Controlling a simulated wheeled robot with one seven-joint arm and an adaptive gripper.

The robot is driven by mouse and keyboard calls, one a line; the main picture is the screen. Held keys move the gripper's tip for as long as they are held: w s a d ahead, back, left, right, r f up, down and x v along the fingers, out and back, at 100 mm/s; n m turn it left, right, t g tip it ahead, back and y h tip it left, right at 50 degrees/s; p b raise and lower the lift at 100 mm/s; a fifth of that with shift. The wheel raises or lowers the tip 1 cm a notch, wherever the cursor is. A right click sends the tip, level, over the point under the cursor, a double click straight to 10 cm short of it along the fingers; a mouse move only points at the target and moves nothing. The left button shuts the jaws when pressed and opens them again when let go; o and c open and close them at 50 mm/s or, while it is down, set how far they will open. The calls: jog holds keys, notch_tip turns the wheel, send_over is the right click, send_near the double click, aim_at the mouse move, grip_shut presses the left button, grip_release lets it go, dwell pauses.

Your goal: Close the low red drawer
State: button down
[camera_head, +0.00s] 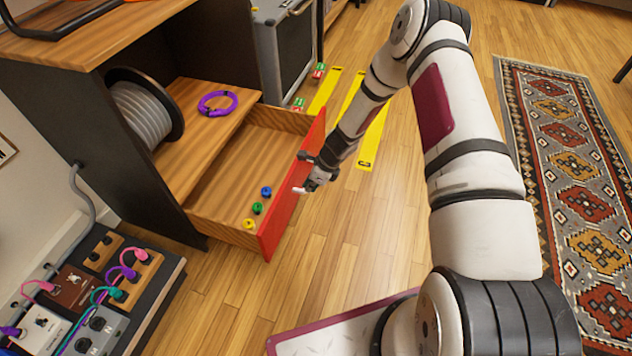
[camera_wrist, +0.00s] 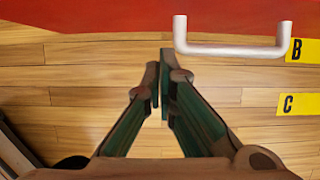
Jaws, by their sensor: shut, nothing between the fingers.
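The low red drawer (camera_head: 293,190) stands pulled out of the dark wooden cabinet (camera_head: 75,115). Its wooden inside holds a blue, a green and a yellow small round piece near the front. In the wrist view the red front (camera_wrist: 110,18) fills the top edge, with a pale metal bar handle (camera_wrist: 232,49) at the upper right. My gripper (camera_head: 301,189) is beside the outer face of the red front. In the wrist view my gripper (camera_wrist: 162,85) is shut and empty, with its tips below and left of the handle. I cannot tell whether it touches the drawer.
A cable reel (camera_head: 142,112) and a purple coiled cable (camera_head: 217,103) are on the shelf above the drawer. A pedalboard (camera_head: 105,290) lies at the lower left. An amplifier (camera_head: 285,48) stands behind. A patterned rug (camera_head: 570,190) is at right; the wooden floor before the drawer is clear.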

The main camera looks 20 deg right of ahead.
jog(key=shift+w+a+r+b, duration=0.1)
jog(key=shift+w+a+b, duration=0.1)
jog(key=shift+w+a, duration=0.5)
jog(key=shift+w+a+b, duration=0.2)
jog(key=shift+w+a, duration=0.25)
jog(key=shift+a, duration=0.4)
jog(key=shift+a, duration=0.1)
